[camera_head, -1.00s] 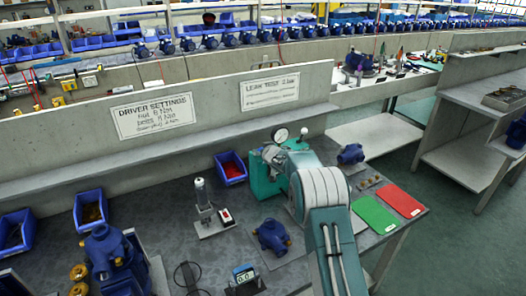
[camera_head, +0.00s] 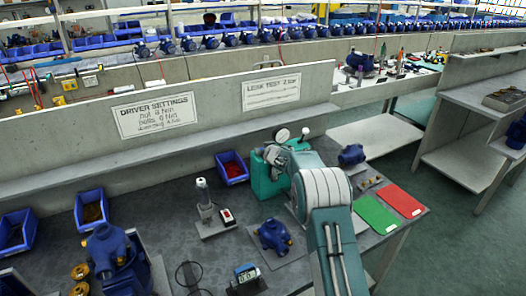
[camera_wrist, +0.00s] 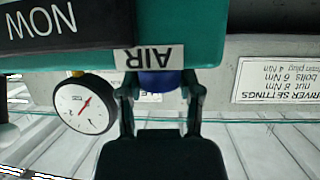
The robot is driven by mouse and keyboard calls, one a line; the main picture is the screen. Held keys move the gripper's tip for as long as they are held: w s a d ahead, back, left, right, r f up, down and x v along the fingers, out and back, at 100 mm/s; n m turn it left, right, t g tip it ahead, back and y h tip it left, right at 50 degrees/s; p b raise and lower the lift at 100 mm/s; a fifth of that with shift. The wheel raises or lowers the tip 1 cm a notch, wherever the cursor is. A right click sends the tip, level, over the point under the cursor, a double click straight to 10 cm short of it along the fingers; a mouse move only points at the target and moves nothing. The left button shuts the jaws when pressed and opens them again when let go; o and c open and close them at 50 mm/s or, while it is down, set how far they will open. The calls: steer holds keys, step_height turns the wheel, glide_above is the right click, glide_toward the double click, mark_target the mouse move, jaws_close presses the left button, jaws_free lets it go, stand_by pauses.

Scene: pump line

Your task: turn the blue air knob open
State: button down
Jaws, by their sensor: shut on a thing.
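The blue air knob (camera_wrist: 160,80) shows in the wrist view just below the white AIR label (camera_wrist: 149,57), which appears upside down. My gripper (camera_wrist: 160,92) has one finger on each side of the knob and is shut on it. The knob's lower part is hidden behind the gripper body. In the head view the teal test unit (camera_head: 266,178) stands on the bench, and my arm reaches to it. The knob and fingertips are hidden in that view.
A round pressure gauge (camera_wrist: 84,103) sits close beside the gripper. A blue bin with red parts (camera_head: 232,168), a blue pump (camera_head: 273,236), a green mat (camera_head: 375,215) and a red mat (camera_head: 404,201) lie around the arm.

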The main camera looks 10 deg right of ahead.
steer(key=shift+f+n+y, duration=0.15)
steer(key=shift+n+y, duration=0.15)
steer(key=shift+n, duration=0.1)
steer(key=shift+d+f+n+g+y, duration=0.1)
steer(key=shift+n+g+y, duration=0.6)
steer(key=shift+n+y, duration=0.75)
steer(key=shift+n+g+y, duration=0.9)
steer(key=shift+n+y, duration=0.35)
steer(key=shift+y, duration=0.1)
steer(key=shift+n+g+y, duration=0.4)
steer(key=shift+n, duration=0.1)
steer(key=shift+c, duration=1.3)
jaws_free()
steer(key=shift+r, duration=0.2)
